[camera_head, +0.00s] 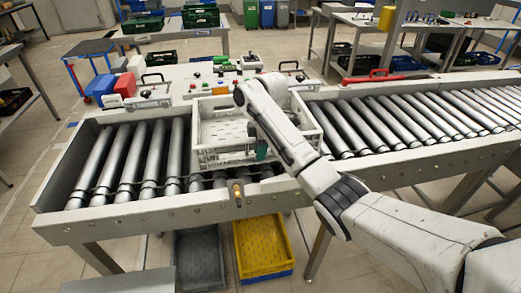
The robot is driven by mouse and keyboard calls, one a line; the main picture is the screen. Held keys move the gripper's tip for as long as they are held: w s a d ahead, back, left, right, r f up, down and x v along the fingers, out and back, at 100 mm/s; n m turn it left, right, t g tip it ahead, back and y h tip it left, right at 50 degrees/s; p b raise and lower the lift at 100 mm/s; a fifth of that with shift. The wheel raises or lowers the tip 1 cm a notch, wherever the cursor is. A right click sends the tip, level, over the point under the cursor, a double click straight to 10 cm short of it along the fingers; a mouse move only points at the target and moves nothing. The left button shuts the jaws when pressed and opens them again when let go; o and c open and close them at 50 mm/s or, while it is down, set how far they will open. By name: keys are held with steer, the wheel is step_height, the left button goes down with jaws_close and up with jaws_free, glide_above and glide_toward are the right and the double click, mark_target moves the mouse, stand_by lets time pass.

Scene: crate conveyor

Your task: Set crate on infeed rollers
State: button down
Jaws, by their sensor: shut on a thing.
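The crate (214,157) is a pale, open-topped box with slatted walls. It is upright over the middle of the infeed rollers (151,155). I cannot tell whether its bottom touches the rollers or is slightly above them. My arm reaches across the crate from the lower right. My gripper (262,151) is mostly hidden behind my own arm links, with a small teal part showing at the crate's near wall. It is shut on the crate there. The arm also hides part of the crate's right side and interior.
Grey rollers (420,117) continue to the right, and rollers left of the crate are bare. A pale frame rail (150,212) borders the front. Behind lies a panel with buttons (222,66) and a red box (125,85). A yellow crate (262,246) and a grey bin (199,259) stand below.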

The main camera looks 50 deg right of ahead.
steer(key=shift+f, duration=0.2)
steer(key=c, duration=1)
jaws_free()
steer(key=shift+f, duration=0.15)
steer(key=r+p, duration=0.1)
steer(key=r, duration=0.3)
steer(key=r+p, duration=0.2)
steer(key=r, duration=0.2)
steer(key=d+r+p, duration=0.1)
steer(key=r+p, duration=0.1)
steer(key=r, duration=0.2)
steer(key=shift+s+d, duration=0.1)
steer(key=shift+s, duration=0.3)
